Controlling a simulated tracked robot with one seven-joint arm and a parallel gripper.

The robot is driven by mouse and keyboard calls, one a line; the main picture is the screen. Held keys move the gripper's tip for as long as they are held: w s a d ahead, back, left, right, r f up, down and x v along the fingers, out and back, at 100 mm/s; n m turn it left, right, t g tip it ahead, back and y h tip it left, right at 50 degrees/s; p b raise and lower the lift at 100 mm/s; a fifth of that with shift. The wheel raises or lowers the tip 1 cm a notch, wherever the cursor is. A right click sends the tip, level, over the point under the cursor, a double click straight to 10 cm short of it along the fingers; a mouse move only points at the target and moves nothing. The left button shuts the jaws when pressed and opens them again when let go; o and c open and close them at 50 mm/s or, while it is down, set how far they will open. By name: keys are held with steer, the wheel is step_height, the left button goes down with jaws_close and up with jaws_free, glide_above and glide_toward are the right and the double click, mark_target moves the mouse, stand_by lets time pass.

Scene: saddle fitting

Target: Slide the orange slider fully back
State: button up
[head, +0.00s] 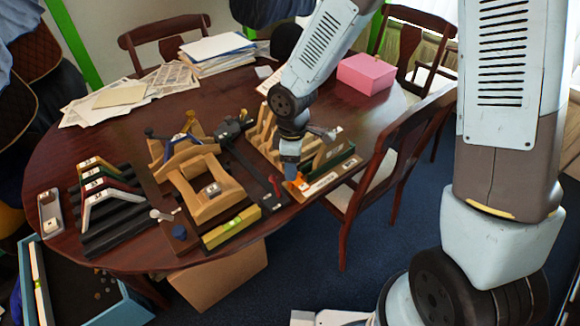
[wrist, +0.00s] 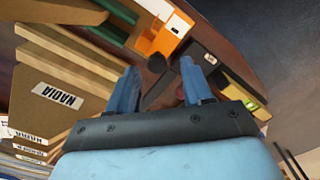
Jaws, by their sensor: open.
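The orange slider (head: 300,183) sits at the near left end of a pale gauge strip (head: 322,184) at the table's right front edge. In the wrist view the orange slider (wrist: 155,38) shows beyond the fingertips, near the top. A dark round knob (wrist: 157,63) lies just below it, between the fingertips in the picture. My gripper (head: 291,174) points down right beside the slider, and its fingers partly hide that spot in the head view. In the wrist view my gripper (wrist: 160,76) has its two blue fingers apart with nothing held. I cannot tell whether a finger touches the slider.
Upright wooden boards (head: 268,130) with name labels stand close behind my gripper. A dark bar clamp (head: 250,160) and a yellow level (head: 230,228) lie to the left. A wooden saddle stand (head: 207,190) is farther left. A chair (head: 395,150) stands close on the right.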

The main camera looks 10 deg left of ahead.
step_height(320, 180, up, 12)
steer(key=shift+r, duration=0.25)
stand_by(0.6)
steer(key=d+r+m+t, duration=0.3)
steer(key=d+r+m, duration=0.7)
steer(key=d, duration=0.6)
steer(key=s+d+r+m+t, duration=0.2)
steer(key=s+d+r+m, duration=0.6)
steer(key=d, duration=0.5)
steer(key=s, duration=0.2)
steer(key=shift+s+r+t, duration=0.25)
steer(key=shift+s+t, duration=0.05)
steer(key=shift+s, duration=0.1)
